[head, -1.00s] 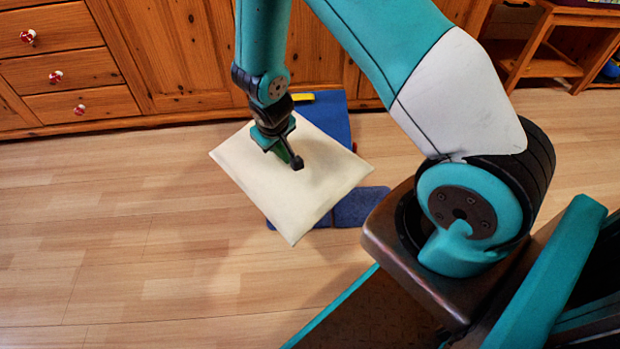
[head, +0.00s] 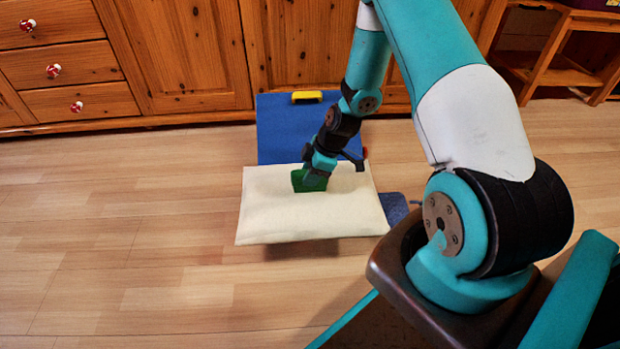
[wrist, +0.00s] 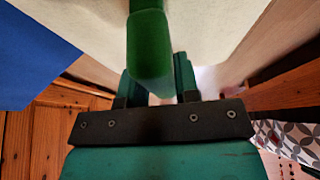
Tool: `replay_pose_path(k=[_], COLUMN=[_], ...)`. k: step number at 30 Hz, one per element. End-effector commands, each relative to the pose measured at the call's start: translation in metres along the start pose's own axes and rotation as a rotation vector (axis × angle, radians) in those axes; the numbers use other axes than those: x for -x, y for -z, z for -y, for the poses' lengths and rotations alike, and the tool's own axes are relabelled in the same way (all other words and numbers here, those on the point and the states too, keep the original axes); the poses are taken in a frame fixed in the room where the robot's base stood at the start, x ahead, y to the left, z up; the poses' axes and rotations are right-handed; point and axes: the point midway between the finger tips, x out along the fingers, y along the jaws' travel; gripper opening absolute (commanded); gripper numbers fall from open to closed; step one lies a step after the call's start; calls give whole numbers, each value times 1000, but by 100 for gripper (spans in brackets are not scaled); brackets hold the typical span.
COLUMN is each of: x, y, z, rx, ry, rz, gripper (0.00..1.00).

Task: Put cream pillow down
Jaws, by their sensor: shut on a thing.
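The cream pillow (head: 310,222) is flat and rectangular, with its long front edge facing me. It appears to hang slightly above the wooden floor, with a shadow below its front edge. My gripper (head: 315,178) is over the pillow's back half, shut on it at a green piece (head: 309,183) on its upper face. In the wrist view the pillow (wrist: 215,25) fills the top. The green piece (wrist: 150,50) stands in front of it there, near the gripper fingers (wrist: 157,75). The exact contact is partly hidden.
A blue panel (head: 280,125) with a yellow piece (head: 307,97) lies behind the pillow, against the wooden cabinets (head: 180,60). A blue-grey cloth (head: 395,207) shows at the pillow's right. A wooden shelf (head: 560,45) stands at the back right. The floor on the left is clear.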

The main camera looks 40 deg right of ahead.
Motion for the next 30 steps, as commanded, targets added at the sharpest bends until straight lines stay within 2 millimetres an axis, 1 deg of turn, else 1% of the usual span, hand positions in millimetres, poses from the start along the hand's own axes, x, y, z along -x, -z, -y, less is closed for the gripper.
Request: replay_pose_path(k=[5,15,18,22,30], x=[-12,-48,-56,-60,-60], y=[-5,-21,-24,-26,-26], z=[0,0,0,0,0], rx=[0,-1,-1,-1,-1], ry=[0,-1,-1,-2,-2], rz=[0,1,1,1,1], gripper=[0,0,0,0,0])
